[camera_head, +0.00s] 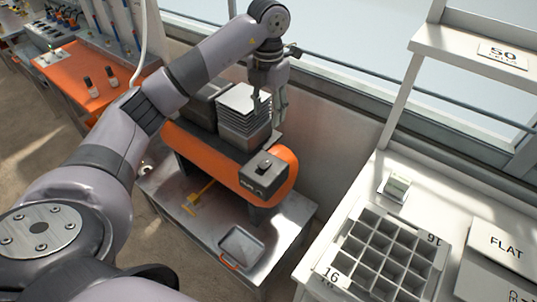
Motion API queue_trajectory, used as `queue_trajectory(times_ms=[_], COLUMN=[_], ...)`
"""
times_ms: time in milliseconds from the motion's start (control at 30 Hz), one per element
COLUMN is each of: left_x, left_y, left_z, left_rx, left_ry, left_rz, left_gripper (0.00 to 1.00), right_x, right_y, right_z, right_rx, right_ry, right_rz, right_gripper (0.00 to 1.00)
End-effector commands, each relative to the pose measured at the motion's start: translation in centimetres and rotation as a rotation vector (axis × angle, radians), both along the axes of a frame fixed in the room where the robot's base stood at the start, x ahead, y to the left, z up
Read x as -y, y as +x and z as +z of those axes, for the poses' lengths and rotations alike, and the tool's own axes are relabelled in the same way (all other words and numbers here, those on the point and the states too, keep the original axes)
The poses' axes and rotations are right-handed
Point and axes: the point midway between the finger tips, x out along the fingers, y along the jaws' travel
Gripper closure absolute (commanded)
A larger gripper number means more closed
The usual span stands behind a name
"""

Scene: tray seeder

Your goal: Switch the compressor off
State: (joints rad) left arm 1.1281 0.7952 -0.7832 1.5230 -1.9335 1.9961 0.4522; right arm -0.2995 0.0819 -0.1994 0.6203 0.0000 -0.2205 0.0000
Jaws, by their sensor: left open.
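The compressor (218,160) is an orange tank with a dark finned block (243,117) on top, standing on a grey metal bench. A dark grey box (262,182) sits at its right front end. A small black switch (265,165) is on top of that box; its on or off position is too small to tell. My left gripper (269,112) points down with its fingers apart, in front of the finned block in the picture and above and behind the switch box. It appears empty and apart from the switch. My right gripper is not in view.
A yellow handle (199,199) sticks out below the tank. A small metal tray (240,247) lies on the bench front. A divided tray (383,256) stands on the white table at right. A window wall is behind; an orange work surface (82,78) is at left.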

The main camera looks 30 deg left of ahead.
Motion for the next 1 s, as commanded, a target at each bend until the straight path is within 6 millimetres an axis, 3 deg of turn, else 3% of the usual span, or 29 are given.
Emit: queue_trajectory(times_ms=[600, 800, 1000], left_x=[0.2, 0.2, 0.2], left_y=[-0.1, -0.1, 0.0], left_z=[-12.7, -15.4, -16.4], left_rx=[-0.004, -0.001, 0.001], left_ry=[-0.006, -0.006, -0.004], left_rz=[-0.004, -0.004, -0.005], left_gripper=[0.57, 0.57, 0.57], right_x=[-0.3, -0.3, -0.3], right_y=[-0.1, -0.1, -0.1], right_z=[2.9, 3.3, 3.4], right_rx=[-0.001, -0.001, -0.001], right_ry=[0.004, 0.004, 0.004], right_rz=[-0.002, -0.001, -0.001], right_gripper=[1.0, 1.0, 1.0])
